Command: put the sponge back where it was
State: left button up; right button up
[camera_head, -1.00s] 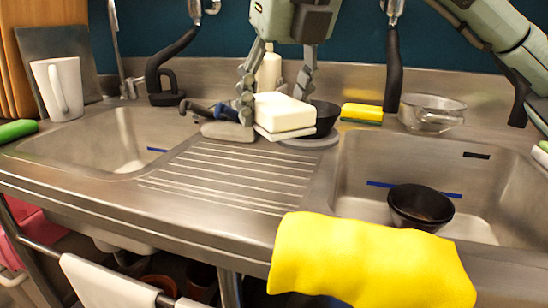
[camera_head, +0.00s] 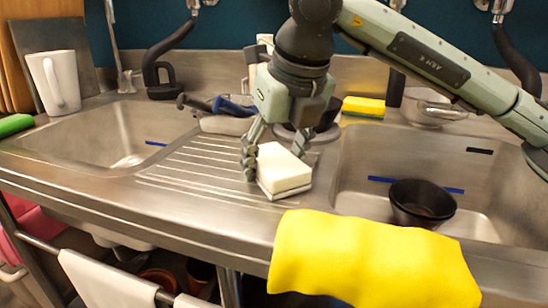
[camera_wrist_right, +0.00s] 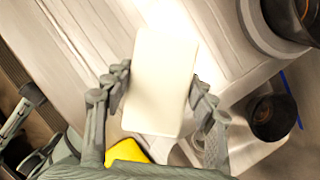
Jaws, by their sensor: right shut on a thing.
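A white sponge (camera_head: 283,167) with a grey underside is held in my right gripper (camera_head: 273,152). It is low over the ribbed drainboard (camera_head: 190,180) between the two basins; I cannot tell whether it touches the metal. In the right wrist view the white sponge (camera_wrist_right: 164,75) lies between the two fingers, with one finger along each side. A second sponge, yellow and green (camera_head: 363,107), lies on the back ledge behind the right basin. My left gripper is out of view.
A black bowl (camera_head: 421,203) sits in the right basin. A yellow cloth (camera_head: 370,262) hangs over the front edge. A blue-handled brush (camera_head: 235,108) lies behind the drainboard, a glass pot (camera_head: 436,112) at back right, a white mug (camera_head: 55,82) at left. The drainboard's left part is clear.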

jog(key=o, duration=1)
jog(key=v, duration=1.2)
